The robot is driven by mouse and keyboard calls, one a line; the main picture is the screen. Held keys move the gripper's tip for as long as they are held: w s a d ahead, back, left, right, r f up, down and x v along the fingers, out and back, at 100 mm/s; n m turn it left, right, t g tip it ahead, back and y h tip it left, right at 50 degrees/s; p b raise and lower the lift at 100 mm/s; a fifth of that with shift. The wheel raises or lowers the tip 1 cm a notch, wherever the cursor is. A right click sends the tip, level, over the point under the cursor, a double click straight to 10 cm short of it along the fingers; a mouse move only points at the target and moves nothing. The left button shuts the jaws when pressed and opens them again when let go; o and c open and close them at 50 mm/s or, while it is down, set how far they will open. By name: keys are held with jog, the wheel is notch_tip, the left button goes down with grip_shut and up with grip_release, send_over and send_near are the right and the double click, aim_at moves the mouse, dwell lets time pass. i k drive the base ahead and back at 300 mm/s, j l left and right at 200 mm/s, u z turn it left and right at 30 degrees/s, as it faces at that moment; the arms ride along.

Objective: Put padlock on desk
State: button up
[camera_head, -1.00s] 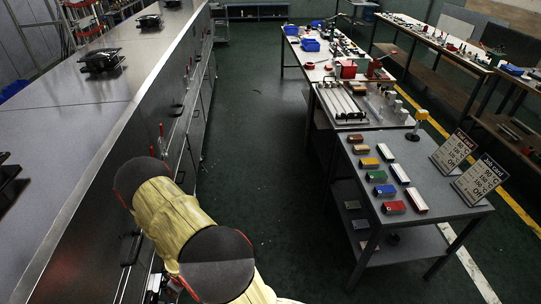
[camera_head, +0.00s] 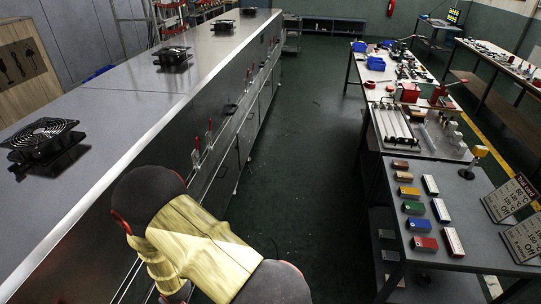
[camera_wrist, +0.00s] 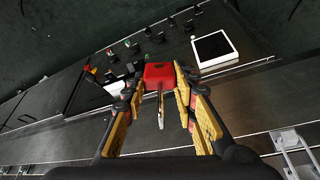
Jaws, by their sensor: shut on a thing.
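In the wrist view, a red padlock (camera_wrist: 158,73) with a metal shackle (camera_wrist: 160,108) is between the two yellow-padded fingers of my gripper (camera_wrist: 157,84). My gripper is shut on it and holds it in front of a dark panel. In the head view my arm shows at the bottom, but my gripper and the padlock are hidden or out of frame. A grey desk (camera_head: 465,210) stands at the right, apart from my arm. Several coloured blocks lie on it, including a red one (camera_head: 425,245) and a green one (camera_head: 413,208).
The long metal dryer (camera_head: 150,110) with fans (camera_head: 42,140) on top runs along the left. A longer workbench (camera_head: 385,85) stands beyond. The dark green floor (camera_head: 305,150) between is clear.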

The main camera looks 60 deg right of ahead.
aim_at(478, 248)
jog(key=k+l+z, duration=0.2)
jog(key=k+z, duration=0.2)
jog(key=k+l+z, duration=0.4)
jog(key=z, duration=1.9)
